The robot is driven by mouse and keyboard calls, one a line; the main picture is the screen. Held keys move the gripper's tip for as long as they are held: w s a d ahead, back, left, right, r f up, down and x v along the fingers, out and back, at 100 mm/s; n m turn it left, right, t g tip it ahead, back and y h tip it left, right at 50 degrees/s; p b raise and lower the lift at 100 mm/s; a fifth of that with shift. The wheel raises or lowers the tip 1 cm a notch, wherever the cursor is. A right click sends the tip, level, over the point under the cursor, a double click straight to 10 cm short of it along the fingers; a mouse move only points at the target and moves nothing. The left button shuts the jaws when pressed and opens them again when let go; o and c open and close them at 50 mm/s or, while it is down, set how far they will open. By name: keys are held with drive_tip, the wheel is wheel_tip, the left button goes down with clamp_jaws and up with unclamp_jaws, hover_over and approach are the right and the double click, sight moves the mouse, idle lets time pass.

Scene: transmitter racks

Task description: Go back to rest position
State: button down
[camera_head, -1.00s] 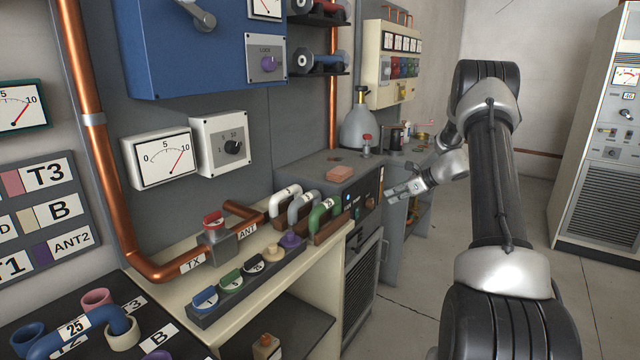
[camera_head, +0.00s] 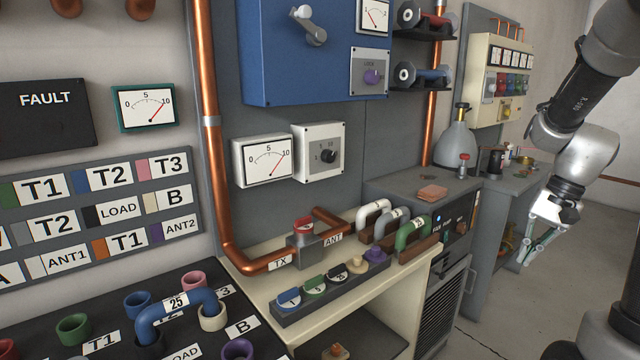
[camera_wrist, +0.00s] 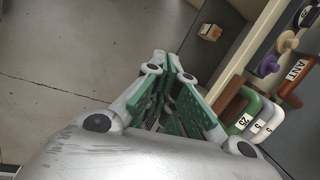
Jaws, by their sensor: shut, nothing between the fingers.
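My gripper (camera_head: 528,258) hangs at the right of the head view, pointing down, in front of the grey bench and clear of it. In the wrist view its green-padded fingers (camera_wrist: 160,72) are together with nothing between them. The arm rises from it to the upper right corner of the head view.
The black panel at lower left holds a blue U-link (camera_head: 180,308). Open floor (camera_wrist: 60,70) lies below the gripper.

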drive_tip(key=s+a+r+n+t+h, duration=0.1)
drive_tip(key=s+a+r+n+t, duration=0.1)
drive_tip(key=s+a+r+n, duration=0.2)
drive_tip(key=s+a+r+n+t+h, duration=0.2)
drive_tip(key=s+r, duration=0.5)
drive_tip(key=s, duration=0.4)
drive_tip(key=shift+a+n, duration=0.9)
drive_tip(key=shift+n, duration=0.1)
